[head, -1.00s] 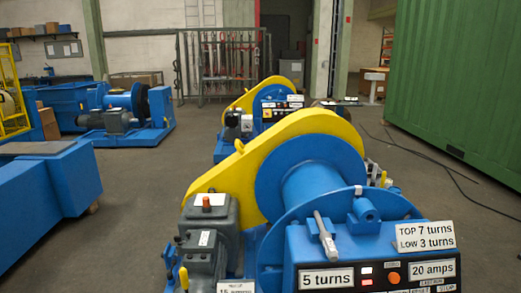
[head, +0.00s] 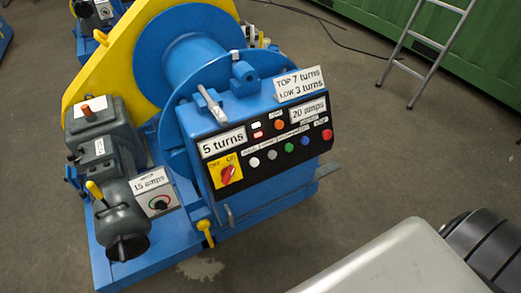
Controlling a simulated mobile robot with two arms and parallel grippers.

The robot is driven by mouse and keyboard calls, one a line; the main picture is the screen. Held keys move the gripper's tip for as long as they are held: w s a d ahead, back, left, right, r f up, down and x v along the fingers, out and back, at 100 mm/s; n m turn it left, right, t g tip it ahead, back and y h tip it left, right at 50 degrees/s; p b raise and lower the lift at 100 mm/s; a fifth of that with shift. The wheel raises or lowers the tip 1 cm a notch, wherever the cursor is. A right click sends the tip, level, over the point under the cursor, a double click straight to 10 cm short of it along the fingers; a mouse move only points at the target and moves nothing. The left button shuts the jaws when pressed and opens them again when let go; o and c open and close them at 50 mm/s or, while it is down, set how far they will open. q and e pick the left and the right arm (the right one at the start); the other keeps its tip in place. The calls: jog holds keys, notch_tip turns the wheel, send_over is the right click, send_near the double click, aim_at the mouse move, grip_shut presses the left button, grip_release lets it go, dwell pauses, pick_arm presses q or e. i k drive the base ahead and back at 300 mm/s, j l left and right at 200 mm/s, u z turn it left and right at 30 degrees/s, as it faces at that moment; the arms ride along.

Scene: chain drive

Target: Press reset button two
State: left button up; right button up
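A black control panel (head: 268,158) sits on the front of a blue winch housing (head: 290,200). A row of small round buttons crosses its lower half: white (head: 254,162), grey (head: 272,154), green (head: 288,147), blue (head: 304,141) and red (head: 327,134). An orange button or lamp (head: 279,125) sits above them, beside two small lit windows. A red rotary switch on a yellow plate (head: 226,172) is at the lower left. The labels over the buttons are too small to read, so I cannot tell which is reset button two. Neither gripper is in view.
A grey gearbox and motor (head: 108,150) stand left of the panel, with a small "15 amps" dial box (head: 158,196). A yellow-handled lever (head: 205,230) sticks out low in front. A ladder (head: 430,45) leans at the upper right.

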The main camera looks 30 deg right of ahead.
aim_at(304, 141)
jog(key=z, duration=1.25)
